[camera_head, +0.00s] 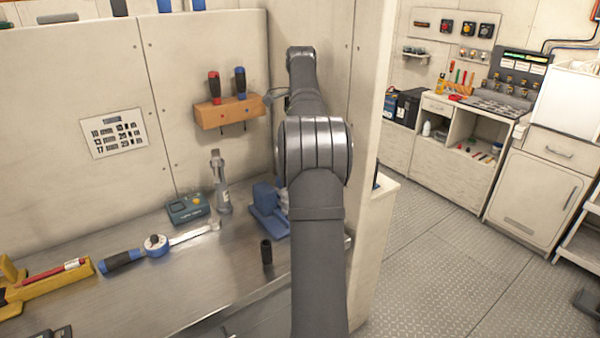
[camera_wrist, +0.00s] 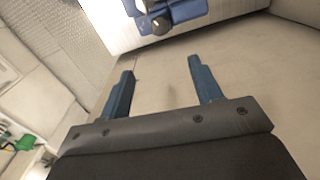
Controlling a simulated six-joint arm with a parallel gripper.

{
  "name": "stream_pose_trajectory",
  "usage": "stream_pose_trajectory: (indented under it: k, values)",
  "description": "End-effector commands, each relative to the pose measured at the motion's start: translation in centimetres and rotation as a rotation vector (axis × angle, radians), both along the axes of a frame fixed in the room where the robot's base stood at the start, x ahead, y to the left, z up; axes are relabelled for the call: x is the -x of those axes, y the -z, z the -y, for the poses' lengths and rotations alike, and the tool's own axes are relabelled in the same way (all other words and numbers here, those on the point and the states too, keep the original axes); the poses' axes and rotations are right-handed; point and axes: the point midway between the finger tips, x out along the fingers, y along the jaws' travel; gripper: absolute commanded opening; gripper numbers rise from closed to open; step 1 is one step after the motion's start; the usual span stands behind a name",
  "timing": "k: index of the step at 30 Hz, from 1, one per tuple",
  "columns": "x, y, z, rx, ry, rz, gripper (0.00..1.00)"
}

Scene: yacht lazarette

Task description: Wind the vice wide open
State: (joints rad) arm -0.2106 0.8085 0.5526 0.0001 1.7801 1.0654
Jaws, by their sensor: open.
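The blue vice (camera_head: 265,212) stands on the metal bench near its right end. My arm hides its right part in the head view. In the wrist view, part of the vice (camera_wrist: 184,13) shows at the top edge, with a dark round end (camera_wrist: 161,25) facing the camera; the rest is cut off. My gripper (camera_wrist: 160,66) is open, with two blue fingers apart and nothing between them. In that picture the vice lies beyond the fingertips, with a gap between. I cannot make out the fingers in the head view.
A dark upright cylinder (camera_head: 266,252) stands on the bench in front of the vice. A torque wrench (camera_head: 156,245), a green-grey device (camera_head: 187,208) and a grey upright tool (camera_head: 220,185) are to the left. A wooden rack (camera_head: 230,112) with screwdrivers hangs on the wall above.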

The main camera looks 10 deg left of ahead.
Motion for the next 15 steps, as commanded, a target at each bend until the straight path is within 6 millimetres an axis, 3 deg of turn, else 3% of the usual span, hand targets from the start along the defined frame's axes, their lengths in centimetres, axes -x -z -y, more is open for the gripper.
stream_pose_trajectory:
  k: [15]
  values:
    - [0.15,-0.29,-0.34,0.0,-1.022,0.0,0.59]
